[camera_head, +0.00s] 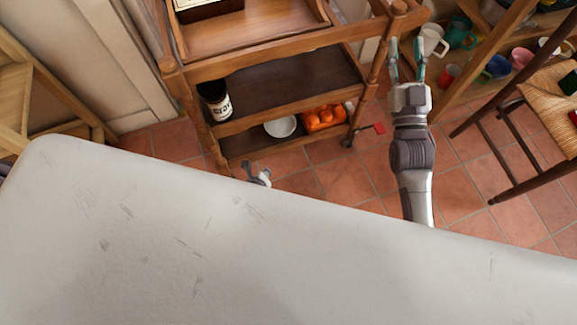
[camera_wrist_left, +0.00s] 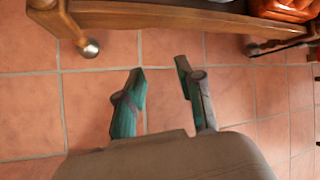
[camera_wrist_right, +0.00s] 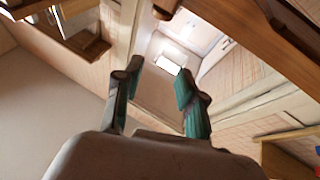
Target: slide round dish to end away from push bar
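My right gripper (camera_head: 406,58) is open and empty, raised beside the trolley's right end, well apart from the dish. In the right wrist view its fingers (camera_wrist_right: 157,92) are spread with nothing between them. My left gripper (camera_wrist_left: 160,92) is open and empty over floor tiles, in front of the trolley's low edge. Only a small part of the left arm shows in the head view. I cannot tell which end has the push bar.
A trolley post (camera_head: 190,110) stands at left. Shelves with cups (camera_head: 461,35) and a woven chair (camera_head: 550,95) are at right. Tiled floor (camera_head: 320,180) is clear in front.

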